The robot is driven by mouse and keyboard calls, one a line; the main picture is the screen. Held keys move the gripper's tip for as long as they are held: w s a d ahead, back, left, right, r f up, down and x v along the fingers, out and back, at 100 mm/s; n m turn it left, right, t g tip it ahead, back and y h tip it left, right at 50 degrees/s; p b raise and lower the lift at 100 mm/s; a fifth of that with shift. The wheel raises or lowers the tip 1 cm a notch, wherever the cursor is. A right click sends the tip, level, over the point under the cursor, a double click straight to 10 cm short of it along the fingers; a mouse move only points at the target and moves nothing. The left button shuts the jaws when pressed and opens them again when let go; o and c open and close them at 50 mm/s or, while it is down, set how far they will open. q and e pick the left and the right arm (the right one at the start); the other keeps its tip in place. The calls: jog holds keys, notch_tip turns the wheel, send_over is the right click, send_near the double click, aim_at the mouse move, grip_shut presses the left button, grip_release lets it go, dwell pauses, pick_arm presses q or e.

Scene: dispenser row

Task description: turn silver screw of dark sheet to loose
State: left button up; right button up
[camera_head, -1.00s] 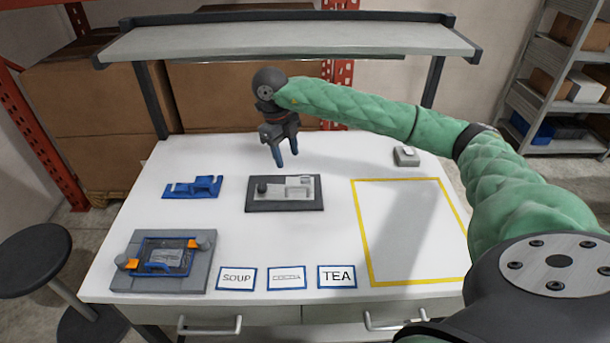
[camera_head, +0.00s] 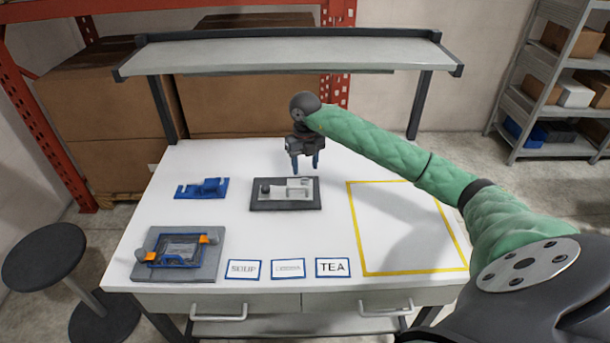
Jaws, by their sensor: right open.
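A dark sheet (camera_head: 259,204) lies at the middle of the white table. It bears a light silver-grey fixture (camera_head: 298,189) and a round knob-like piece (camera_head: 265,187) at its left. The silver screw is too small to make out for certain, and I cannot tell how it is turned. My right gripper (camera_head: 305,170) points down above the back right part of the sheet. Its blue-tipped fingers are apart with nothing between them, and it appears clear of the fixture. My left gripper is not in view.
A blue bracket (camera_head: 201,188) lies left of the sheet. A grey fixture with orange clips (camera_head: 155,270) stands front left. SOUP (camera_head: 243,269), middle and TEA (camera_head: 332,267) cards lie in front. A yellow-outlined area (camera_head: 420,272) at right is empty. A shelf (camera_head: 290,50) spans the back.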

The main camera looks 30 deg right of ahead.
aim_at(305, 180)
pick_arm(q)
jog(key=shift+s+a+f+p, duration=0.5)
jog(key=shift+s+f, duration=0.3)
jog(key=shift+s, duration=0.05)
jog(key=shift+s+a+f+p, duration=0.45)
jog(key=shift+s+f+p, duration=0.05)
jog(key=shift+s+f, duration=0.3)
pick_arm(e)
jog(key=shift+f, duration=2.65)
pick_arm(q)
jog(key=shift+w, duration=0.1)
pick_arm(e)
jog(key=c, duration=1)
